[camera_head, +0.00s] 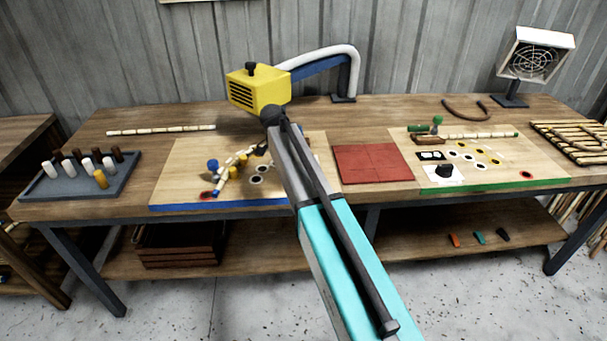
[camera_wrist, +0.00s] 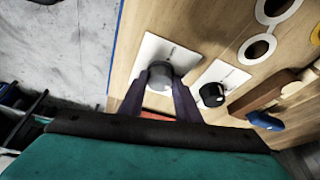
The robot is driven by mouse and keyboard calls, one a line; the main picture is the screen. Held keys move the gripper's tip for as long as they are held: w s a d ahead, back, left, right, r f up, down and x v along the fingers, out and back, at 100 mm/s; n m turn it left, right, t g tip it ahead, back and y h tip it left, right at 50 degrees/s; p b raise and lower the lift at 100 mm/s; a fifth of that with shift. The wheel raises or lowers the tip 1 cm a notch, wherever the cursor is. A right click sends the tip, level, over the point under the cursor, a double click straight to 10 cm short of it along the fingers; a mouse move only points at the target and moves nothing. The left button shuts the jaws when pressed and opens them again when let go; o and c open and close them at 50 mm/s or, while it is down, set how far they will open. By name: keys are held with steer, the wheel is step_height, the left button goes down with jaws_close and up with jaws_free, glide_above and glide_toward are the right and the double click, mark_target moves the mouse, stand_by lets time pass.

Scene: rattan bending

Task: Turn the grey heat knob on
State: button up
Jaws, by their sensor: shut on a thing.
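The grey heat knob (camera_wrist: 160,73) stands on a white plate (camera_wrist: 172,48) on a light wooden board, in the wrist view. My gripper (camera_wrist: 160,88) has one dark finger on each side of the knob and is shut on it. The knob's turned position cannot be told. In the head view the knob is hidden behind my arm, which reaches over the left board (camera_head: 180,172) with the blue front edge. A yellow heater box (camera_head: 258,88) with a slatted front hangs above that board on a white and blue arm.
A black knob (camera_wrist: 212,94) on its own white plate stands close to the right of my gripper in the wrist view. Beyond it are white-ringed holes (camera_wrist: 257,49) and a blue-tipped part (camera_wrist: 265,121). A red mat (camera_head: 372,163) and a peg tray (camera_head: 50,186) lie on the bench.

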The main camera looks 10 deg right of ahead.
stand_by(0.4)
steer(key=o, duration=1.1)
steer(key=shift+c, duration=0.2)
steer(key=shift+r, duration=0.15)
steer(key=b+v, duration=0.2)
steer(key=v, duration=1.1)
steer(key=shift+r+b, duration=0.25)
steer(key=shift+b, duration=0.1)
steer(key=shift+a, duration=0.1)
